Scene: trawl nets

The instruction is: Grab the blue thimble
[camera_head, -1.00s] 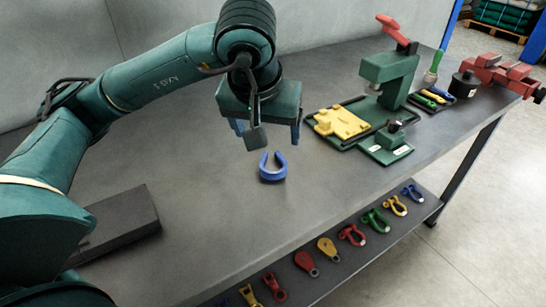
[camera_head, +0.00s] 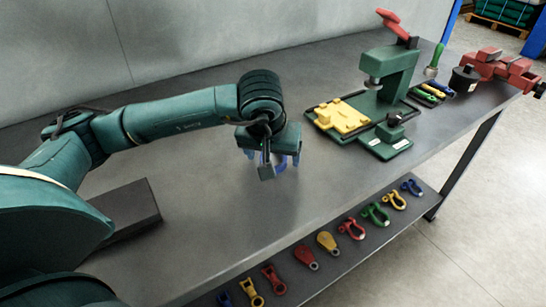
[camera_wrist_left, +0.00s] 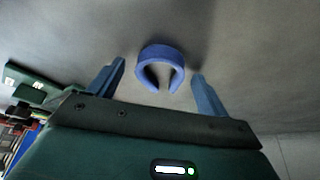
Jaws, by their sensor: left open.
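The blue thimble (camera_wrist_left: 160,55) is an open, horseshoe-shaped ring on the grey bench top. In the left wrist view it lies ahead of and between the two blue fingers of my left gripper (camera_wrist_left: 158,88), with a gap to each finger. My left gripper is open and empty. In the head view my left gripper (camera_head: 268,157) is low over the bench and mostly covers the thimble (camera_head: 280,163); only part of its blue shows between the fingers. My right gripper is not in view.
A green press (camera_head: 388,75) with a yellow block (camera_head: 343,117) stands to the right on the bench. A red vise (camera_head: 500,70) is at the far right end. A dark block (camera_head: 125,213) lies at left. Several coloured shackles and pulleys lie on the lower shelf (camera_head: 330,280).

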